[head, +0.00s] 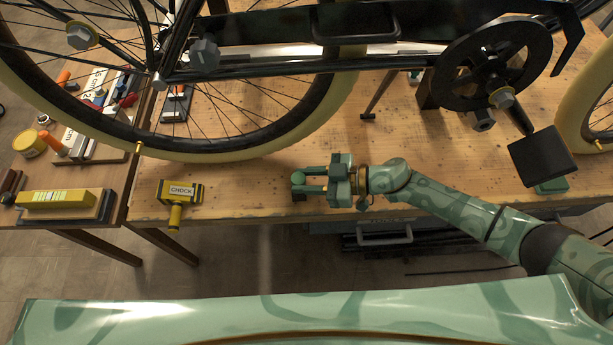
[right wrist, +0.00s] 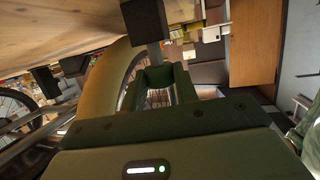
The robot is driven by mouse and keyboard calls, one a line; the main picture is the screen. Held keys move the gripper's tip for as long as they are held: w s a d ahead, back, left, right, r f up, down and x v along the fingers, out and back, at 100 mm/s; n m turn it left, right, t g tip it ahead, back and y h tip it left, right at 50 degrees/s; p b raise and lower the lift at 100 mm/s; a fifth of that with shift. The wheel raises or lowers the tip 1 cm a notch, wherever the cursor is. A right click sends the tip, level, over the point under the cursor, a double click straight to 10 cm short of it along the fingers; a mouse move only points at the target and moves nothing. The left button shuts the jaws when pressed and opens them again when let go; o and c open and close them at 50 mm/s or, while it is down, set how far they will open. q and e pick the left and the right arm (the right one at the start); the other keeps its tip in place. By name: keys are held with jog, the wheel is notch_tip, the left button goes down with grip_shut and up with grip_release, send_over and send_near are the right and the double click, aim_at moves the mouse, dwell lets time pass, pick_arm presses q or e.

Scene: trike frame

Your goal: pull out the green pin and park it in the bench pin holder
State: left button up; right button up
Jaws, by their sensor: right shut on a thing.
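My right gripper (head: 309,181) reaches in from the right over the front edge of the bench, its fingers pointing left. It is shut on the green pin, whose round green head (head: 298,178) shows at the fingertips. A small dark block (head: 298,196), which looks like the bench pin holder, sits at the bench edge just below the head. In the right wrist view, the green fingers (right wrist: 166,78) show close to a dark block (right wrist: 145,20) by the wood. My left gripper is not in view.
The trike frame's wheel (head: 240,155) and crank (head: 492,65) hang over the wooden bench (head: 235,185). A yellow chock (head: 181,191) lies left of the gripper. A black pedal (head: 543,155) is at right. A side table at left holds several tools. Bare bench lies between chock and gripper.

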jog(key=shift+f, duration=0.25)
jog(key=o, duration=1)
jog(key=shift+o, duration=0.2)
jog(key=p+v, duration=0.1)
jog(key=v, duration=1.5)
jog(key=shift+p, duration=0.35)
jog(key=shift+d+r, duration=0.1)
